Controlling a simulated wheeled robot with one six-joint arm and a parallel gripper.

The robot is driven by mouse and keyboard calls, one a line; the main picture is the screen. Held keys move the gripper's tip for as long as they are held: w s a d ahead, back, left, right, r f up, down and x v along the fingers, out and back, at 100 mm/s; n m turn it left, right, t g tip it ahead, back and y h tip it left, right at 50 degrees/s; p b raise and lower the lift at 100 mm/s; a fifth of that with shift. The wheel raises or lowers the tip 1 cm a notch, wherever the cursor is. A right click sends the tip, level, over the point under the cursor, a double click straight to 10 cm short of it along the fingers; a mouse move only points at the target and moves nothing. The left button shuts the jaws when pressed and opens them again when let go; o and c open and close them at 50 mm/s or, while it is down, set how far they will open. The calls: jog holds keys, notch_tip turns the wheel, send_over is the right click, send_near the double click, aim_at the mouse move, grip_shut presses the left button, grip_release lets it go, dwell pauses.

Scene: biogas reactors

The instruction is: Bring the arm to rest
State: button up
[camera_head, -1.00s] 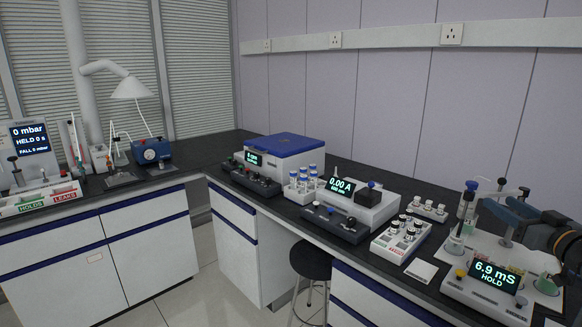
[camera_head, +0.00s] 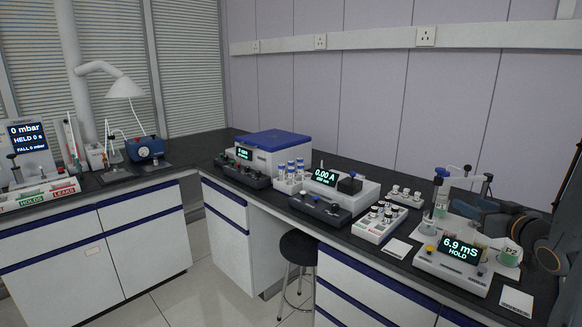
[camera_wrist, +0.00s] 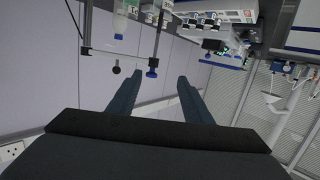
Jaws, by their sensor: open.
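My gripper (camera_wrist: 158,84) shows in the wrist view as two dark fingers spread apart. Nothing is between them; the wall and a thin dark stand show past their tips. In the head view, my arm (camera_head: 545,243) is at the right edge, over the right end of the bench, behind the meter reading 6.9 mS HOLD (camera_head: 452,262). The fingertips are hard to make out there.
The dark bench (camera_head: 205,165) carries a blue-lidded box (camera_head: 278,143), a 0.00 A unit (camera_head: 335,188), a vial rack (camera_head: 378,223) and a stand with a blue knob (camera_head: 440,174) near my arm. A black stool (camera_head: 299,248) is below. Floor at front left is clear.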

jog(key=s+a+f+g+h, duration=0.1)
jog(key=a+f+g, duration=0.3)
jog(key=a, duration=0.5)
jog(key=s+a+f+g, duration=0.1)
jog(key=a+f+g, duration=0.3)
jog(key=a, duration=0.5)
jog(key=s+a+f+g+y, duration=0.1)
jog(key=s+a+f+g, duration=0.2)
jog(key=s+a, duration=1.4)
jog(key=g, duration=0.4)
jog(key=shift+s+y, duration=0.3)
jog(key=shift+s, duration=0.1)
jog(key=shift+d+r, duration=0.1)
